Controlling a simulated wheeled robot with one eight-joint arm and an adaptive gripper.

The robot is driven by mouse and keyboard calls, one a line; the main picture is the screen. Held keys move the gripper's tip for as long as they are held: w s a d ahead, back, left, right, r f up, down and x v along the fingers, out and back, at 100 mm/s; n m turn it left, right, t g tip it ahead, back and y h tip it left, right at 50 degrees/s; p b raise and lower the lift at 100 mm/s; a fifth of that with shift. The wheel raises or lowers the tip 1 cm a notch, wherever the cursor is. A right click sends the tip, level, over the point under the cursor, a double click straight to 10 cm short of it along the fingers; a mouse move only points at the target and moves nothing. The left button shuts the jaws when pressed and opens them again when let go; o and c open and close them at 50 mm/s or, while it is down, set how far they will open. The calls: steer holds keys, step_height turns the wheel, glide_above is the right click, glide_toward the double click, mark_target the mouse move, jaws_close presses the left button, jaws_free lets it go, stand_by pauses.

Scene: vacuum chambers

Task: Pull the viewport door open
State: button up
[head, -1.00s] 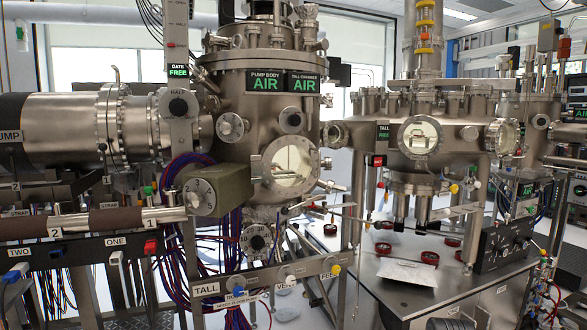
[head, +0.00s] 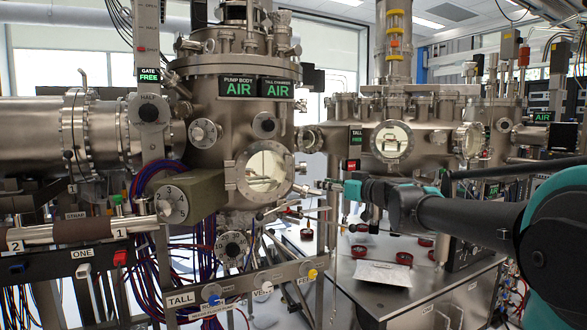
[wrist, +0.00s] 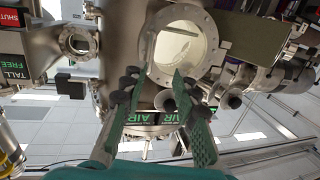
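The viewport door (head: 264,170) is a round glass window in a bolted metal ring on the front of the tall chamber. It looks closed, flush against its port. In the wrist view, which looks upside down, the door (wrist: 182,42) lies just past my fingertips. My gripper (head: 328,185) is to the right of the door in the head view, pointing left towards its edge. In the wrist view my gripper (wrist: 162,60) has its two green-padded fingers apart, with nothing visibly held. Small metal fittings beside the door's right edge partly overlap the fingertips, so contact cannot be told.
A boxy numbered dial (head: 190,198) sits left of the door. A labelled panel (head: 240,292) runs below. To the right stands a second chamber (head: 425,140) over a metal table (head: 400,293) with red-rimmed rings and a pale packet. Thin rods stick out below the door.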

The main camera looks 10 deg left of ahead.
mark_target(294, 167)
steer(key=shift+t, duration=0.3)
steer(key=r+x, duration=0.1)
steer(key=x, duration=0.5)
steer(key=r+x, duration=0.1)
steer(key=x, duration=0.5)
steer(key=r+x, duration=0.1)
steer(key=x, duration=0.5)
steer(key=shift+w+d, duration=0.3)
jaws_close()
